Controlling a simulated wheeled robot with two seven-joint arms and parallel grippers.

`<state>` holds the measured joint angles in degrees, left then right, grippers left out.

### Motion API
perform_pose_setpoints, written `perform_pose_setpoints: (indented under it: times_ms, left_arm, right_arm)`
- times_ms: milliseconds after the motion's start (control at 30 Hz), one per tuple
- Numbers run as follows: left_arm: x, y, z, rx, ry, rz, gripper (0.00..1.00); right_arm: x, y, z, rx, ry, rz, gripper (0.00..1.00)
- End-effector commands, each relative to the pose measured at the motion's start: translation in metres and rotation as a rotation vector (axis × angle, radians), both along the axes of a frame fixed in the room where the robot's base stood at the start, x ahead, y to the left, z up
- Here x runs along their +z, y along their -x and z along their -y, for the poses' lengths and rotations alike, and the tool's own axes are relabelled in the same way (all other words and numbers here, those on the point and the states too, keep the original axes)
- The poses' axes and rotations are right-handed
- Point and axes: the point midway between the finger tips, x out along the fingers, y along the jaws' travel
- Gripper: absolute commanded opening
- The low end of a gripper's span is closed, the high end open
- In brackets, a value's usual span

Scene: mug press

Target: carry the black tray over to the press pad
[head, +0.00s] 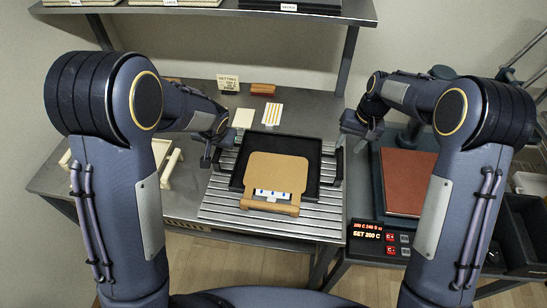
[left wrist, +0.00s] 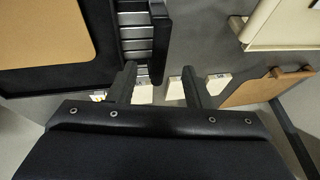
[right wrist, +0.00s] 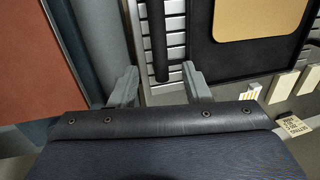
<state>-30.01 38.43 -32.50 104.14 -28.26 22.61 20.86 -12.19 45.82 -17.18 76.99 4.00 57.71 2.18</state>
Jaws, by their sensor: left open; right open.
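The black tray (head: 315,168) rests on a slatted metal rack (head: 225,208). A tan board (head: 277,170) lies in the tray. The press pad, a red-brown slab (head: 408,182), is on the right in the head view; it also shows in the right wrist view (right wrist: 40,70). My left gripper (head: 208,156) is open at the tray's left side. In the left wrist view a black tray handle (left wrist: 160,40) lies between the finger lines. My right gripper (head: 358,135) is open at the tray's right side. The right wrist view shows the other handle (right wrist: 157,40) between its fingers.
A display with red digits (head: 380,238) stands in front of the pad. A cream rack (head: 168,165) is left of the tray. Cards (head: 272,113) and a small sign (head: 228,82) are behind it. A shelf (head: 240,8) hangs above. Dark bins (head: 525,230) are at far right.

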Motion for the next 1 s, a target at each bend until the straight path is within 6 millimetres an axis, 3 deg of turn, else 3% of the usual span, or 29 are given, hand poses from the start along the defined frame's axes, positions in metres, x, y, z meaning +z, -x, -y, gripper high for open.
perform_pose_setpoints:
  times_ms: [367,800,1000]
  left_arm:
    - [-0.005,-0.002,-0.001,0.001,-0.001,-0.001,0.45]
    - [-0.06,-0.026,-0.01,0.001,-0.001,-0.001,0.45]
    - [-0.07,-0.03,-0.012,0.001,0.0,-0.001,0.45]
  right_arm:
    - [-0.006,0.0,-0.001,0.0,0.0,-0.002,0.43]
    - [-0.066,0.0,-0.013,0.001,0.0,-0.003,0.43]
    - [-0.077,-0.001,-0.015,0.0,0.0,-0.001,0.43]
